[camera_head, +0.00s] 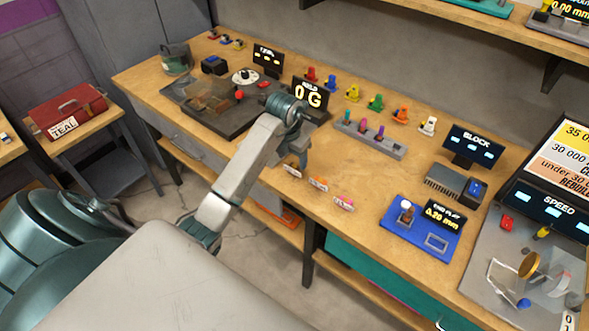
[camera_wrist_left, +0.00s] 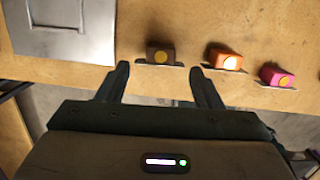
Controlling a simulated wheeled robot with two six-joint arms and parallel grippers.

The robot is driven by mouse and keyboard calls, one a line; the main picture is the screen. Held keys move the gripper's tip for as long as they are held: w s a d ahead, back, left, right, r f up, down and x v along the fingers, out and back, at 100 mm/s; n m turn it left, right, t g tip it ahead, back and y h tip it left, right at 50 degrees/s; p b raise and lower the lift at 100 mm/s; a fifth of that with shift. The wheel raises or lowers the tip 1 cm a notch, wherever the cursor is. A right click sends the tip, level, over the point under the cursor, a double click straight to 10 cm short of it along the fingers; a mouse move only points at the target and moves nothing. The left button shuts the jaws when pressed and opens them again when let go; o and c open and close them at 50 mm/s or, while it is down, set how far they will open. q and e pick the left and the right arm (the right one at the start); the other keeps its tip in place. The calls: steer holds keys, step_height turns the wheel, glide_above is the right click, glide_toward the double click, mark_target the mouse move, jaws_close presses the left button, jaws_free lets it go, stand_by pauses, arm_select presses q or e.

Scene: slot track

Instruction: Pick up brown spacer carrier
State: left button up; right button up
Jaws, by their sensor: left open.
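The brown spacer carrier (camera_wrist_left: 161,52) lies near the front edge of the wooden bench in the left wrist view, a small dark brown block with a yellowish round face and a pale plate under it. My left gripper (camera_wrist_left: 160,70) is open and empty, its two fingertips just short of the carrier's left and right sides. In the head view my left gripper (camera_head: 297,153) hangs over the bench's front edge, close beside the carrier (camera_head: 292,170), which is small there. My right gripper is not in view.
An orange carrier (camera_wrist_left: 225,59) and a pink carrier (camera_wrist_left: 276,76) lie to the right of the brown one. A grey plate (camera_wrist_left: 64,28) is to its left. A blue tray (camera_head: 420,240) stands farther right along the bench (camera_head: 375,190).

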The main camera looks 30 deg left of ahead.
mark_target(294, 167)
arm_select(q)
steer(key=f+p, duration=0.1)
steer(key=f, duration=0.1)
steer(key=w+f+p, duration=0.1)
steer(key=f, duration=0.1)
steer(key=shift+f+p, duration=0.35)
steer(key=shift+f, duration=0.3)
steer(key=c, duration=1.1)
steer(key=shift+o, duration=0.2)
steer(key=shift+r, duration=0.15)
